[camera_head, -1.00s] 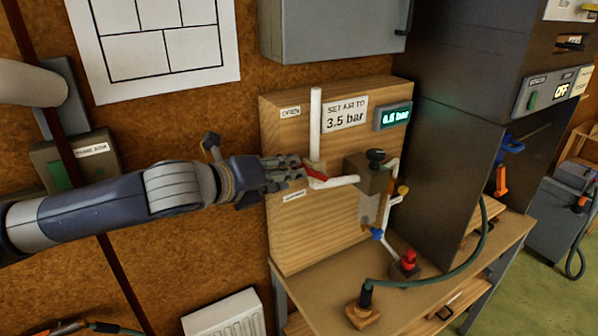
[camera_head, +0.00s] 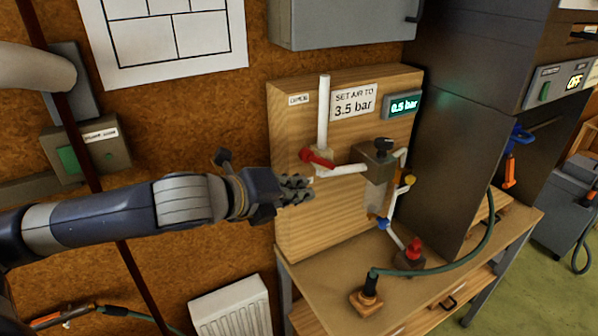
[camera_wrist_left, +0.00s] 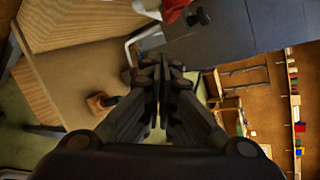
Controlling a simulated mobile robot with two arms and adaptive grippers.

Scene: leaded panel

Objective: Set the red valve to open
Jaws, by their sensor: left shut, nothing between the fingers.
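The red valve (camera_head: 319,158) sits on white pipes on a wooden panel (camera_head: 290,225). Its red lever lies roughly sideways, with its rounded end to the left. An "OPEN" label (camera_head: 299,99) is above it on the panel. My left gripper (camera_head: 309,188) is just below and left of the valve in the head view, apart from the lever, shut and empty. Its fingers also show closed together in the left wrist view (camera_wrist_left: 160,80). A red part (camera_wrist_left: 174,10) shows at the top there. The gripper hides the lower label. My right gripper is not in view.
A sign (camera_head: 354,103) says "SET AIR TO 3.5 bar"; the display (camera_head: 403,105) beside it reads about 0.5 bar. A grey block with a black knob (camera_head: 383,145), a yellow part (camera_head: 409,179), a blue valve (camera_head: 383,223) and a red knob (camera_head: 414,248) are to the right.

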